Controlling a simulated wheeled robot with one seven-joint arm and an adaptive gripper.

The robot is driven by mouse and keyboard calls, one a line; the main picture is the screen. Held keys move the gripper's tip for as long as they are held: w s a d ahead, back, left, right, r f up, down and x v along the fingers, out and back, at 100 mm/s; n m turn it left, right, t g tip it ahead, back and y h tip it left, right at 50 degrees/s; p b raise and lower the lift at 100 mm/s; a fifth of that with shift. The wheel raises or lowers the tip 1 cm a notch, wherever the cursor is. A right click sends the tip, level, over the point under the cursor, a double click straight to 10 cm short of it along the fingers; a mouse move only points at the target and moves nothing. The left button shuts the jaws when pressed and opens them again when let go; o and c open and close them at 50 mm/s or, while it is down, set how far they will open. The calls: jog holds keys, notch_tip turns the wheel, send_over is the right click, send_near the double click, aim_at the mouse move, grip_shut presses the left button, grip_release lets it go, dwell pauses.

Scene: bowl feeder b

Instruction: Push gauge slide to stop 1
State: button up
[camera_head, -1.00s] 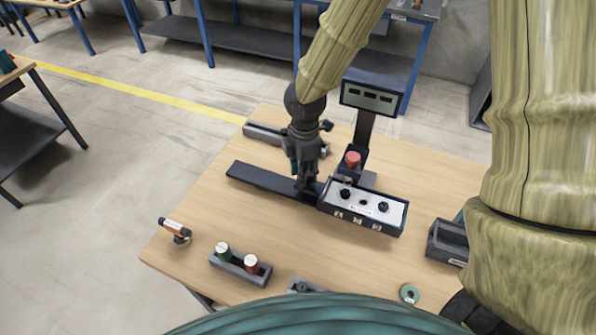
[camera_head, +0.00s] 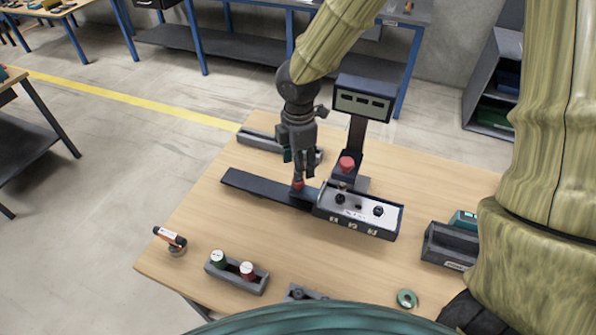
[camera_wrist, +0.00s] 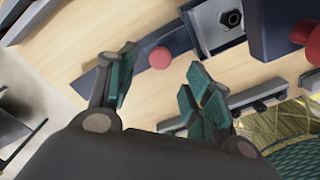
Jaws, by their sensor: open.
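The gauge slide's dark flat rail (camera_head: 248,185) lies on the table and runs to a box with a pale top (camera_head: 360,207) carrying black knobs. A round red knob (camera_head: 298,184) sits on the rail close to the box's left end. The red knob also shows in the wrist view (camera_wrist: 159,57), beyond my fingertips. My gripper (camera_head: 300,168) is above the knob, apparently just clear of it. In the wrist view my gripper (camera_wrist: 162,85) has its teal fingers spread with nothing between them.
A display on a post (camera_head: 363,102) and a red button (camera_head: 346,164) stand behind the box. A grey holder with green and red cylinders (camera_head: 236,273) is in front. A dark bin (camera_head: 448,247) is at right.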

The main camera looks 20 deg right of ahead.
notch_tip(320, 180, up, 6)
jog(key=shift+r, duration=0.2)
jog(key=shift+a, duration=0.1)
dwell(0.6)
